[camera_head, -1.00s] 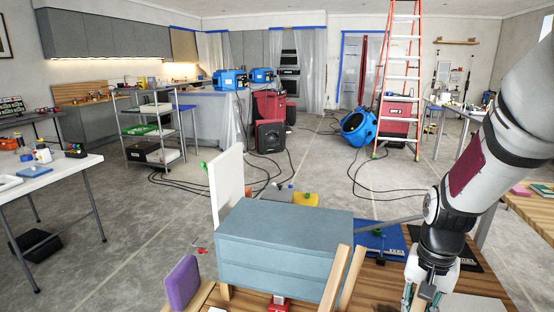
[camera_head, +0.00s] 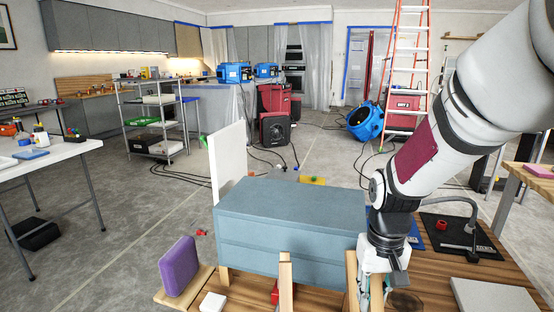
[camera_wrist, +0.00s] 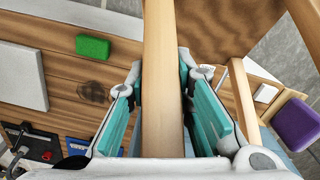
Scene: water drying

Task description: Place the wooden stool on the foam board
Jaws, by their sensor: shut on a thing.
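My gripper (camera_wrist: 165,110) is shut on a pale wooden leg of the wooden stool (camera_wrist: 160,75), one teal finger on each side. The stool's brown wooden panel (camera_wrist: 225,28) and another leg (camera_wrist: 243,108) show behind it. In the head view, two stool legs (camera_head: 286,285) stand up at the bottom edge; the rest of the stool is mostly cut off. My gripper (camera_head: 376,290) is beside the right leg there. A pale flat slab (camera_head: 490,296) on the wooden table at the lower right may be the foam board. It also shows in the wrist view (camera_wrist: 22,75).
A blue-grey box (camera_head: 290,225) stands behind the stool legs. A purple block (camera_head: 179,266) is at left, a white upright panel (camera_head: 228,165) behind. A black mat with a bent-arm device (camera_head: 470,235) lies at right. A green block (camera_wrist: 92,47) lies near the slab.

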